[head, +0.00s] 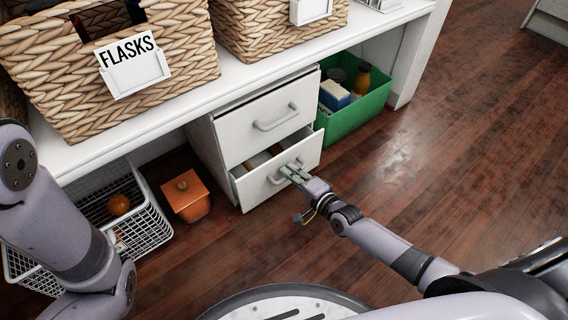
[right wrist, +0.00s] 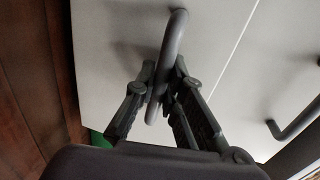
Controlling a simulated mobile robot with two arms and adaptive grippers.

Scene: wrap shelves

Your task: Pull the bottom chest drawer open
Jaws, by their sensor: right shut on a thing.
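The white chest stands under the white counter in the head view. Its bottom drawer (head: 302,157) is pulled partly out, with a gap above its front that shows some contents too small to name. Its top drawer (head: 248,122) is closed. My right gripper (head: 293,173) is at the bottom drawer's front, shut on the grey bar handle (head: 274,180). In the right wrist view the fingers (right wrist: 162,82) sit on either side of the handle (right wrist: 176,40). My left arm shows at the left edge of the head view; its gripper is out of view.
A green bin (head: 352,123) with bottles and boxes stands right of the chest. A white wire basket (head: 150,226) and an orange pot (head: 186,196) are on the floor to the left. Wicker baskets (head: 185,50) stand on the counter (head: 230,88). The wooden floor (head: 440,150) to the right is clear.

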